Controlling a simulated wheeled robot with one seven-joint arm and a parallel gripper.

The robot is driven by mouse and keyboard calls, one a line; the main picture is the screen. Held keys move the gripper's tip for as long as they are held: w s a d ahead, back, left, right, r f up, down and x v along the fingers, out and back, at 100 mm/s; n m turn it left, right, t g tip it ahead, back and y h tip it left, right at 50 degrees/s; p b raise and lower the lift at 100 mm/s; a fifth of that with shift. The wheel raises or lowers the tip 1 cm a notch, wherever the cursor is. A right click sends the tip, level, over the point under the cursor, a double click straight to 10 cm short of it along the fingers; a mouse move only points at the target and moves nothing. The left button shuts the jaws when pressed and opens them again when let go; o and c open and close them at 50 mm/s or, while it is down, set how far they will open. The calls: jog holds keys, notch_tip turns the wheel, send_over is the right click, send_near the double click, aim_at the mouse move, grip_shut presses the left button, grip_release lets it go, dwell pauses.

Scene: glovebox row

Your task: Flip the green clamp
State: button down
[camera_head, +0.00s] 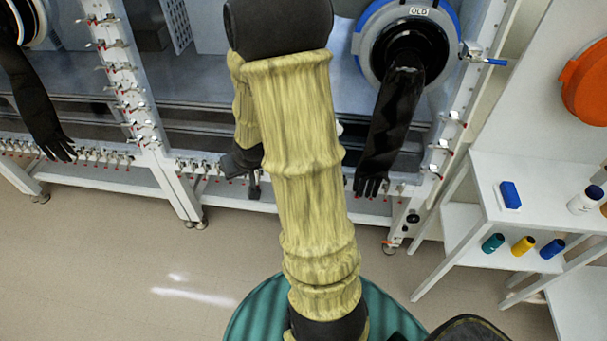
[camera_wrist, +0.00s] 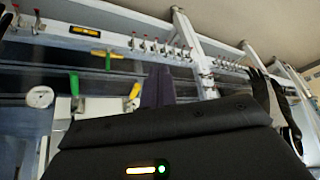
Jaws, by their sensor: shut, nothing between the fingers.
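In the wrist view, a green clamp handle (camera_wrist: 108,60) hangs near an orange bar under the white frame rail. A second green handle (camera_wrist: 74,84) stands lower left, by a white block. I cannot tell which one is the named clamp. My gripper (camera_wrist: 158,86) shows as dark fingers, shut and empty, to the right of both handles and apart from them in the picture. A yellow handle (camera_wrist: 133,92) lies between the second green handle and my fingers. In the head view my arm covers the middle of the glovebox front, and no green clamp shows.
A glovebox port (camera_head: 408,38) with a hanging black glove (camera_head: 390,130) is right of my arm. A blue-handled clamp (camera_head: 492,61) sits on the right post. A white shelf (camera_head: 510,235) with bottles stands at right. Floor (camera_head: 110,260) is clear at left.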

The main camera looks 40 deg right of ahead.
jog(key=w+d+f+m+t+y+b, duration=0.1)
jog(key=w+d+f+m+t+b, duration=0.1)
jog(key=d+f+b, duration=0.35)
jog(key=w+d+f+m+t+y+b, duration=0.1)
jog(key=d+f+m+t+b, duration=0.1)
jog(key=f, duration=0.6)
jog(key=w+d+f+m+t+y+b, duration=0.1)
jog(key=w+d+f+t+b, duration=0.15)
jog(key=f, duration=0.45)
jog(key=s+d+r+m+t+h+b, duration=0.1)
jog(key=s+d+m+t+b, duration=0.3)
jog(key=s+d+m+t, duration=0.8)
jog(key=s+t+h, duration=0.1)
jog(key=s, duration=0.3)
jog(key=shift+d+r+h, duration=0.25)
jog(key=shift+d+h, duration=0.05)
jog(key=shift+r+t, duration=0.1)
jog(key=shift+t, duration=0.15)
jog(key=a+p+x, duration=0.2)
jog(key=p+x, duration=0.1)
jog(key=x, duration=0.9)
jog(key=shift+a+r, duration=0.3)
jog(key=shift+a, duration=0.1)
